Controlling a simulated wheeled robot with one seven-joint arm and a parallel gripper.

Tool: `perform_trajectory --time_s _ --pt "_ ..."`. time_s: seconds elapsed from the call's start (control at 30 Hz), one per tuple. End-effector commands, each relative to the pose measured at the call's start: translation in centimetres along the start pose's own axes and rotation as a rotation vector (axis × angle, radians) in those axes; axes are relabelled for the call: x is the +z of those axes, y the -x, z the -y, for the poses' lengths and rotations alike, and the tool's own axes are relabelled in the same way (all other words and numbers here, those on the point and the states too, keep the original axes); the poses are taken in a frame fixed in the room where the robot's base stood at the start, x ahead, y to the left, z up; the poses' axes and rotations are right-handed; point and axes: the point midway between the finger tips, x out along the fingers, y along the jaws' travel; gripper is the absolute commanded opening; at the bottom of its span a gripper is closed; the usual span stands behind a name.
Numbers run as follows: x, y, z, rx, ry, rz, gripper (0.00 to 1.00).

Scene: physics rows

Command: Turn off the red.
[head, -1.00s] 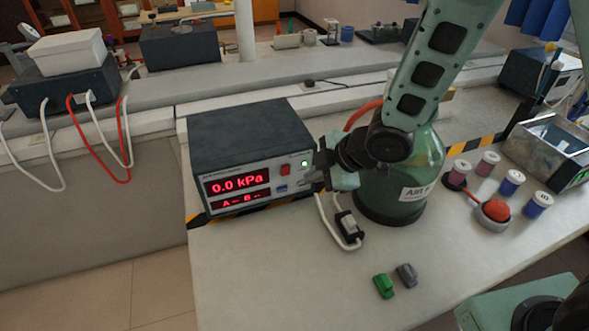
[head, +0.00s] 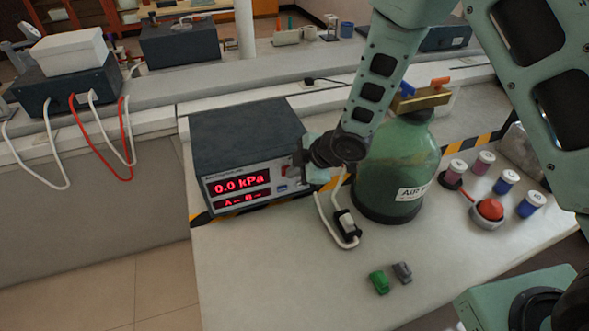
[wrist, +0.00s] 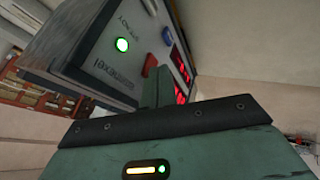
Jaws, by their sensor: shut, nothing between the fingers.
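The pressure meter (head: 240,135) is a dark box on the bench with a pale front panel. Its red display (head: 240,184) reads 0.0 kPa with a second red line below. In the wrist view the panel shows a small red switch (wrist: 150,66), a lit green light (wrist: 122,44) and a blue socket (wrist: 167,36). My gripper (head: 303,172) is shut and empty, right at the panel's right side. Its finger (wrist: 158,88) is close to the red switch; I cannot tell whether they touch.
A black inline switch (head: 347,225) on a white cable lies below. Green (head: 379,282) and grey (head: 402,271) small pieces lie in front.

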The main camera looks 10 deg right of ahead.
Motion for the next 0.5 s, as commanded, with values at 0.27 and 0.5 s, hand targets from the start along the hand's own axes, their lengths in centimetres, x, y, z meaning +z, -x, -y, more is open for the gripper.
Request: perform_trajectory --time_s 0.27,0.5 --pt "-0.11 -0.18 -0.79 0.000 -0.001 0.000 0.00" --pt "-0.33 0.19 -1.08 0.002 -0.001 -0.001 0.00"
